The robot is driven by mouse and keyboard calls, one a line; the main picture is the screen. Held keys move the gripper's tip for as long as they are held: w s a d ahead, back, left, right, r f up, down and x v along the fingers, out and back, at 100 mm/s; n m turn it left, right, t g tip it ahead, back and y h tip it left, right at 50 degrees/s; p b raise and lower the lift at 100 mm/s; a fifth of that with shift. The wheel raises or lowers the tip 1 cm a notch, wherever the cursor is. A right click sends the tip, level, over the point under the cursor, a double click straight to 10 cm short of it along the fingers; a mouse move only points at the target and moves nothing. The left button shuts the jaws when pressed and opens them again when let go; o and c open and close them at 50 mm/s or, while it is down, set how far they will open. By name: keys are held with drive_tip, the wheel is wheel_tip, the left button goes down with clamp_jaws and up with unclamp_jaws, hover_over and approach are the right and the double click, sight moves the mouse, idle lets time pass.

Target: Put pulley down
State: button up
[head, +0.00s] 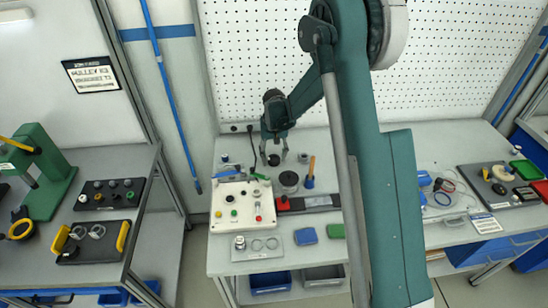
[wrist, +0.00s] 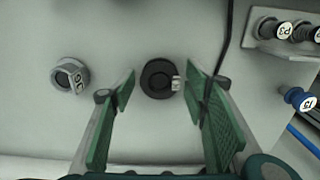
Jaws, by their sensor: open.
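The pulley, by its look a dark round disc with a raised centre (wrist: 158,78), lies flat on the light grey bench top in the wrist view. It also shows as a small dark round shape below the gripper in the head view (head: 273,160). My gripper (wrist: 160,95) is open, with its green finger pads on either side of the disc and a gap on both sides. A small pale metal piece (wrist: 177,83) is beside the disc, near the right finger; I cannot tell whether it is part of it.
A grey labelled cylinder (wrist: 70,75) stands left of the fingers in the wrist view. A black cable (wrist: 224,45) runs close to the right finger. A white panel with coloured knobs (head: 223,222) and a dark cylindrical part (head: 289,179) are in front of the gripper.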

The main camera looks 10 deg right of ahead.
sight(275, 160)
wheel_tip(275, 160, up, 12)
idle(0.6)
drive_tip(key=shift+r, duration=0.15)
idle(0.6)
drive_tip(key=s+d+r+t, duration=0.2)
drive_tip(key=s+d+r, duration=0.2)
drive_tip(key=s+r, duration=0.6)
drive_tip(key=s+d+r+t, duration=0.1)
drive_tip(key=s+d+r, duration=0.2)
drive_tip(key=s+r, duration=0.75)
drive_tip(key=s+d+t, duration=0.2)
drive_tip(key=s, duration=1)
drive_tip(key=s+d+f+t, duration=0.1)
drive_tip(key=s+d+t, duration=0.1)
drive_tip(key=s, duration=1)
drive_tip(key=shift+s+d+f, duration=0.15)
drive_tip(key=shift+d, duration=0.35)
